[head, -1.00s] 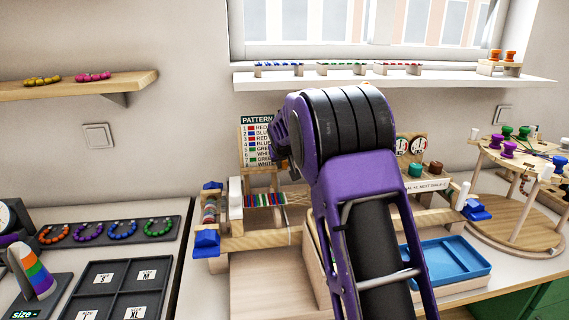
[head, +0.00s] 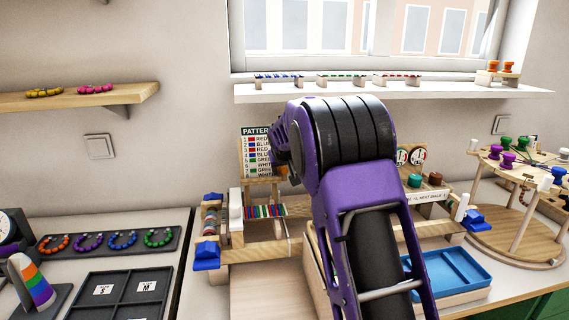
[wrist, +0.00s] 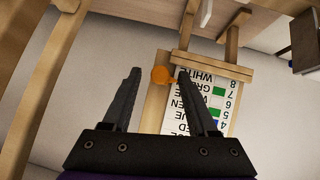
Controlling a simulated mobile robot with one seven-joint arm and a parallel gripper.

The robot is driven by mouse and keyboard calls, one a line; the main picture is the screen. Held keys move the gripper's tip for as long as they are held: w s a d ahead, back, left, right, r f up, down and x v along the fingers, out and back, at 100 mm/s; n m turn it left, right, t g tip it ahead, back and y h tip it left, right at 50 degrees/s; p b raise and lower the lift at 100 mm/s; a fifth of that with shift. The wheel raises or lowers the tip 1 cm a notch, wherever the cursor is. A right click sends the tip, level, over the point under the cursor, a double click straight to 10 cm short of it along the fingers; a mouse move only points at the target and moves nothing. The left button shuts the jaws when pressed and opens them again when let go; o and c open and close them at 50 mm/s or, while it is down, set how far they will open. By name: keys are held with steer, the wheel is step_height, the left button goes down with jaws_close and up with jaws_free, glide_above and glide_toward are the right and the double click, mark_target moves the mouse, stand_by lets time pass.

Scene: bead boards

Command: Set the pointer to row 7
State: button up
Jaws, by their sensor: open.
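The pattern card (head: 256,153) stands upright on the wooden loom behind my arm, with numbered colour rows. In the wrist view the card (wrist: 208,103) appears upside down, with rows 4 to 8 readable. An orange pointer (wrist: 160,75) sits on a wooden strip beside the card, near rows 7 and 8; the exact row is hard to tell. My gripper (wrist: 158,74) is open, and the pointer appears between its fingertips. Contact cannot be told. In the head view my arm hides the gripper.
The wooden loom (head: 262,247) carries blue clamps and a strip of coloured beads. A blue tray (head: 452,270) lies to the right. A round stand with spools (head: 520,235) is farther right. A black sorting tray (head: 120,300) lies at lower left.

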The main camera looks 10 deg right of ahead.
steer(key=v, duration=1.7)
